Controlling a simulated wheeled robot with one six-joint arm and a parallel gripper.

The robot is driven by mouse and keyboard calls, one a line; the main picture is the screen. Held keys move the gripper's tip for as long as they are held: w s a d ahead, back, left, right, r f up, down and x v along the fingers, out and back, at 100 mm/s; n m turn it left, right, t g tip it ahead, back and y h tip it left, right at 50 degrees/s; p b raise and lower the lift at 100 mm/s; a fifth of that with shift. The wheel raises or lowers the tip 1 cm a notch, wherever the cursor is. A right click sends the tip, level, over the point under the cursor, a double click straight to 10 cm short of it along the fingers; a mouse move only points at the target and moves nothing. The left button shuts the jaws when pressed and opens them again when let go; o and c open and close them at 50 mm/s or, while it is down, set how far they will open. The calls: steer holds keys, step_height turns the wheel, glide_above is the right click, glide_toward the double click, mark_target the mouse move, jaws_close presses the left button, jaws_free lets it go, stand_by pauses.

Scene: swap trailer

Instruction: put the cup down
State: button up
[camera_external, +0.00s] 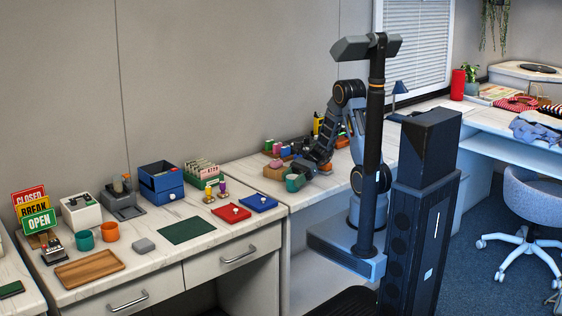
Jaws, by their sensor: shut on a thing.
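A green cup (292,184) is at the end of my arm, over the near edge of the right-hand counter section. My gripper (303,171) is shut on this cup. The fingers are small and partly hidden here. I cannot tell whether the cup touches the counter or hangs just above it. A teal cup (84,240) and an orange cup (111,231) stand side by side on the left counter.
A wooden tray (90,270), a dark green mat (188,230), a red tray (231,214) and a blue tray (258,203) lie on the left counter. Small colourful items (277,149) stand behind my gripper. The counter to its right looks fairly clear.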

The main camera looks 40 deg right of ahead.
steer(key=shift+f, duration=0.1)
steer(key=o, duration=0.5)
steer(key=shift+f, duration=0.1)
steer(key=o, duration=0.5)
steer(key=shift+c, duration=0.2)
